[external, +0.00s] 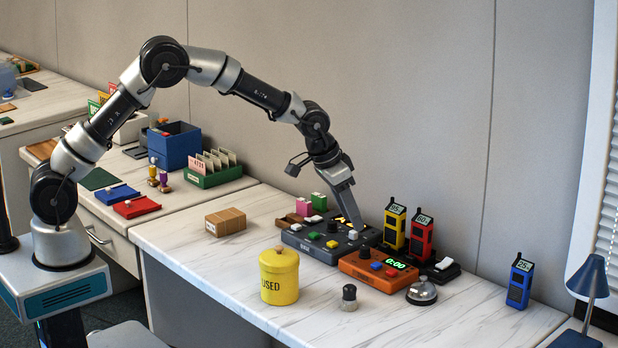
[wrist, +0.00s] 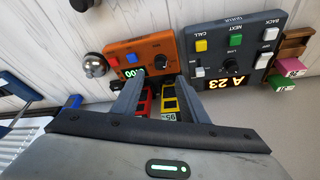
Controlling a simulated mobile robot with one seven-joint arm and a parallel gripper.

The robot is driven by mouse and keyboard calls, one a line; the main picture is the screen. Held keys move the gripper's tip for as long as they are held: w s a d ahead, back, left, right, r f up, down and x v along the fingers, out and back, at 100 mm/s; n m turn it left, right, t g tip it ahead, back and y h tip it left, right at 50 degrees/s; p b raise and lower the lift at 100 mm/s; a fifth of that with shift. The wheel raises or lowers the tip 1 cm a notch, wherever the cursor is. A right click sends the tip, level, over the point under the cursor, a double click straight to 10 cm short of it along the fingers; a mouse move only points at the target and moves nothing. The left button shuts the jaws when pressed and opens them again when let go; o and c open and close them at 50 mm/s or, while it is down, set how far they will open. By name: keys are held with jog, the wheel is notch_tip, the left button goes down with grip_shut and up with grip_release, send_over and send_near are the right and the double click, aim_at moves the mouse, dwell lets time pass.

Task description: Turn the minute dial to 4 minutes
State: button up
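The orange timer (external: 378,269) sits on the white desk; its green display reads 0:00. It carries a blue button (external: 377,266), a red button (external: 391,273) and a black dial (external: 364,252). In the wrist view the timer (wrist: 148,48) lies ahead of my gripper, with the black dial (wrist: 163,64) roughly between the fingertips. My gripper (wrist: 161,78) is open and empty, its two fingers apart. In the external view my gripper (external: 358,226) points down over the back of the timer and the grey console. I cannot tell whether the fingers touch anything.
The grey queue console (wrist: 234,42), showing A 23, adjoins the timer. Yellow (external: 394,227) and red (external: 421,236) handsets stand close behind.

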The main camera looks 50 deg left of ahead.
aim_at(365, 247)
jog(key=x, duration=0.8)
jog(key=shift+w+d+f+b, duration=0.1)
jog(key=shift+w+f+b, duration=0.1)
jog(key=shift+f+b, duration=0.2)
grip_shut()
